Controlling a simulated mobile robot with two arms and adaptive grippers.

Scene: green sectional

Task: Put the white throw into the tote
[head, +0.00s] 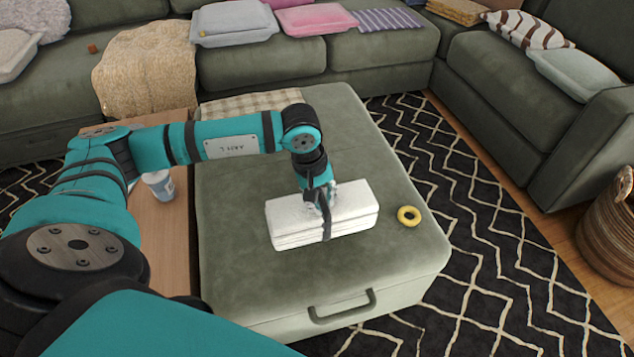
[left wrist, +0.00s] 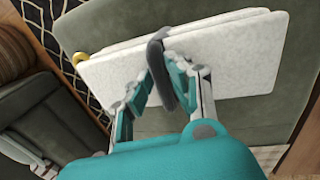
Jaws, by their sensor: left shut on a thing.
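The white throw (head: 345,222) is a folded, layered block with a dark strap around it, over the front half of the green ottoman. My left gripper (head: 322,200) comes down onto its middle and is shut on it at the strap. In the left wrist view the fingers (left wrist: 165,85) close at the dark strap across the white throw (left wrist: 220,55). I cannot tell whether the throw touches the ottoman. A brown striped woven basket (head: 610,235) stands on the floor at the right edge, partly cut off; no other tote shows. My right gripper is not in view.
The green ottoman (head: 245,190) has a front handle and holds a yellow ring (head: 409,216) right of the throw. A wooden table (head: 155,225) with a white cup (head: 159,185) is at left. The green sectional (head: 265,65) bounds the back and right. Patterned rug lies between ottoman and basket.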

